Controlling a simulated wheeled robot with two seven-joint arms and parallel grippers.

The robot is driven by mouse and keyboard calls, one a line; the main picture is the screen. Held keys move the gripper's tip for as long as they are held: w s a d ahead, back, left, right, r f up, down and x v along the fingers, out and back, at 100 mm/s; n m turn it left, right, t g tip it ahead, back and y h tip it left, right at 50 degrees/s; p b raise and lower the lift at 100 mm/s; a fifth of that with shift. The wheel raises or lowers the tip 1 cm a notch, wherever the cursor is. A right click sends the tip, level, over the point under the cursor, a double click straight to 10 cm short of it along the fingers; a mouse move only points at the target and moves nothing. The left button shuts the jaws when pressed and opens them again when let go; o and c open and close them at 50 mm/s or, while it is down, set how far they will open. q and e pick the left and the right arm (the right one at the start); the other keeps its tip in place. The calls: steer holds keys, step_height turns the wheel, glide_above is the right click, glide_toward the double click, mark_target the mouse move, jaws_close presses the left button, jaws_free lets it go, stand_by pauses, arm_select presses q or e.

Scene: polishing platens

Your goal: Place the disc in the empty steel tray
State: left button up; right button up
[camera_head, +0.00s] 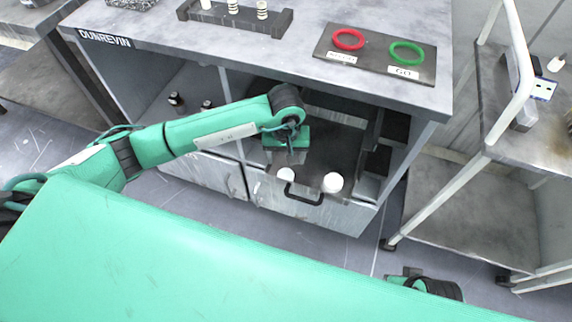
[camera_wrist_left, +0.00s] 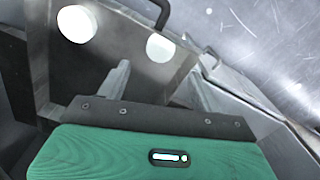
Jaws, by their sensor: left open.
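Two white round pieces, the left one (camera_head: 285,174) and the right one (camera_head: 333,183), sit near the front of an open grey drawer (camera_head: 310,207) with a dark handle. They also show in the left wrist view, one at upper left (camera_wrist_left: 76,23) and one at upper middle (camera_wrist_left: 160,47). I cannot tell whether either is the disc. My left gripper (camera_head: 292,157) is over the drawer, behind the pieces. In the wrist view its fingers (camera_wrist_left: 158,85) are apart, with nothing visibly held between them. I cannot clearly make out a steel tray. My right gripper's fingers do not show.
The worktop (camera_head: 200,35) overhangs the drawer. It carries a dark rack (camera_head: 235,18) with striped pieces and a board (camera_head: 375,68) with a red ring (camera_head: 348,40) and a green ring (camera_head: 406,53). A cart (camera_head: 450,190) with white rails stands at right. Small dark bottles (camera_head: 176,100) sit on the shelf.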

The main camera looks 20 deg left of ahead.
arm_select(q)
steer(key=shift+r, duration=1.6)
